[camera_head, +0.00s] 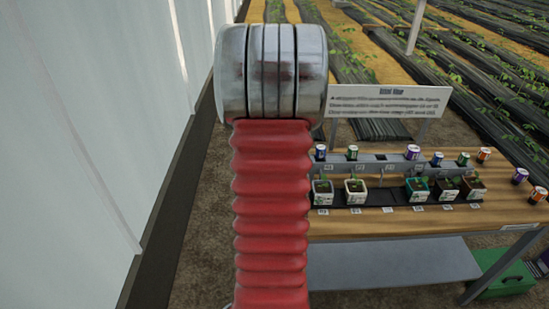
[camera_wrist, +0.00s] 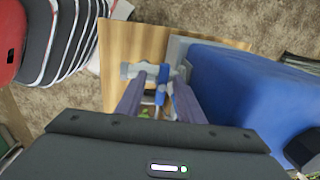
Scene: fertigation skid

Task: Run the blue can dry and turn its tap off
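The blue can (camera_wrist: 245,90) fills the right of the wrist view, close to my gripper. A grey tap (camera_wrist: 134,71) with a blue part (camera_wrist: 162,85) is in the middle of the wrist view, left of the can. My gripper (camera_wrist: 159,84) is open, with one finger on each side of the blue part. Gaps show between the fingers and the blue part; whether either finger touches the tap is unclear. The can's liquid and any flow from the tap do not show.
A wooden surface (camera_wrist: 118,45) lies under the tap. In the head view, a wooden bench (camera_head: 375,225) carries potted seedlings (camera_head: 355,190) and several small vials (camera_head: 413,152). A sign (camera_head: 388,100) stands behind it. A pale wall (camera_head: 90,120) runs along the left. A green box (camera_head: 508,275) stands under the bench.

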